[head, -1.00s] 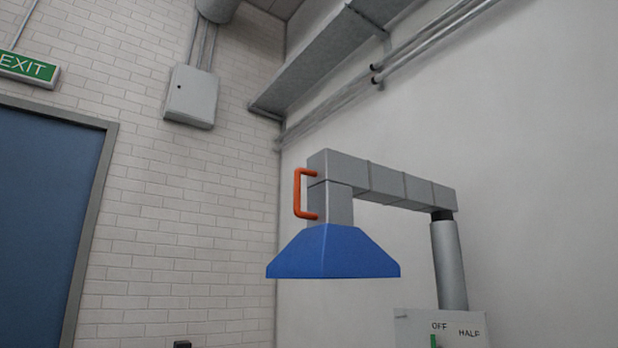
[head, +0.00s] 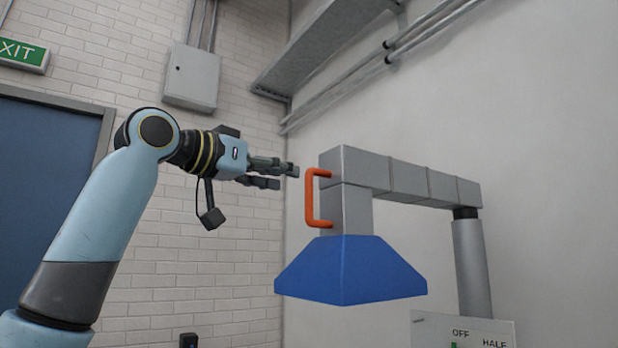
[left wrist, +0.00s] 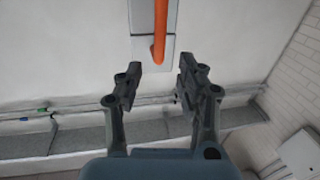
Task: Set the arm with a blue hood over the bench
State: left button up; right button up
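The blue hood (head: 350,272) hangs from the end of a grey jointed arm (head: 400,178), which stands on a grey post (head: 471,265). An orange handle (head: 310,197) is fixed to the left face of the arm's end block. My left gripper (head: 292,175) is just left of the handle's upper part, level with it, with its fingers pointing right. In the left wrist view the handle (left wrist: 160,30) lies ahead, between and beyond the fingertips (left wrist: 157,72). The fingers are apart with nothing between them. My right gripper is not in view.
A white panel marked OFF and HALF (head: 462,333) is below the post. A duct and pipes run along the wall above. A grey wall box (head: 191,78), an EXIT sign (head: 22,54) and a blue door (head: 50,150) are at left. The space around the handle looks clear.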

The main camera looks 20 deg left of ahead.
aim_at(306, 181)
pick_arm(q)
jog(key=p+x, duration=0.1)
jog(key=x, duration=0.5)
jog(key=shift+w+d+r+p, duration=0.1)
jog(key=shift+w+d+p, duration=0.1)
jog(key=shift+p, duration=0.2)
jog(key=shift+w+d, duration=0.2)
jog(key=shift+w, duration=0.45)
jog(key=shift+s, duration=0.1)
jog(key=shift+c, duration=0.9)
grip_shut()
